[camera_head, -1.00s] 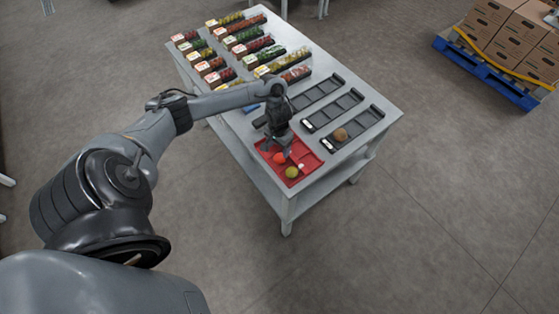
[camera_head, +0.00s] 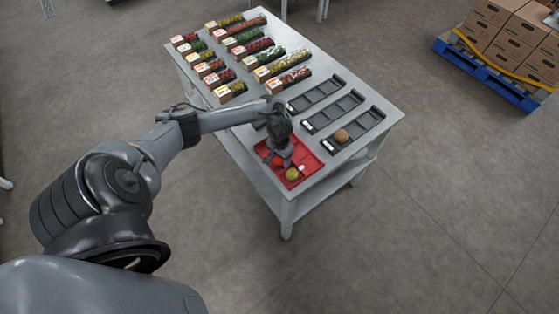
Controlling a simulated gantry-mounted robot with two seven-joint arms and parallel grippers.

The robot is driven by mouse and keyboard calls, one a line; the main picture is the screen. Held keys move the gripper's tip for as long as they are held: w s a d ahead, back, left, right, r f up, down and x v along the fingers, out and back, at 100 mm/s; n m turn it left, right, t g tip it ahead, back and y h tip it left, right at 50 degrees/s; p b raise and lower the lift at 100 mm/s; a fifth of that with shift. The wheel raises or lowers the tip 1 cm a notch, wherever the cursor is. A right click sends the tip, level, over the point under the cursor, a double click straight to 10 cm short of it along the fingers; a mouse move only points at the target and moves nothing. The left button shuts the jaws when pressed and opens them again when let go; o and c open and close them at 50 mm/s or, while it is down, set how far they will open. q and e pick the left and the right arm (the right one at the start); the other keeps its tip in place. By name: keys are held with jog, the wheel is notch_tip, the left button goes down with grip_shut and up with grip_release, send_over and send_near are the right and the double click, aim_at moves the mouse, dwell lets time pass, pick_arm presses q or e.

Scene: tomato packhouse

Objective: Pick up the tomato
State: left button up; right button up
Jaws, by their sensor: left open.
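A red tomato (camera_head: 278,161) lies in the red tray (camera_head: 313,164) at the near end of the table. My left gripper (camera_head: 279,159) is open, pointing down at the tomato, and partly hides it. I cannot tell whether the fingers touch it. A yellow-green round fruit (camera_head: 292,174) lies in the same tray, nearer the front corner. A small white object (camera_head: 301,167) lies beside it. My right gripper is not in view.
Black trays (camera_head: 332,111) lie right of the gripper; one holds a brown round item (camera_head: 341,136). Several filled produce packs (camera_head: 252,46) cover the far part of the table (camera_head: 383,103). A pallet of boxes (camera_head: 495,75) stands apart on the floor.

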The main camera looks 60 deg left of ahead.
pick_arm(q)
jog(key=shift+c, duration=0.2)
jog(key=c, duration=0.5)
jog(key=shift+r, duration=0.2)
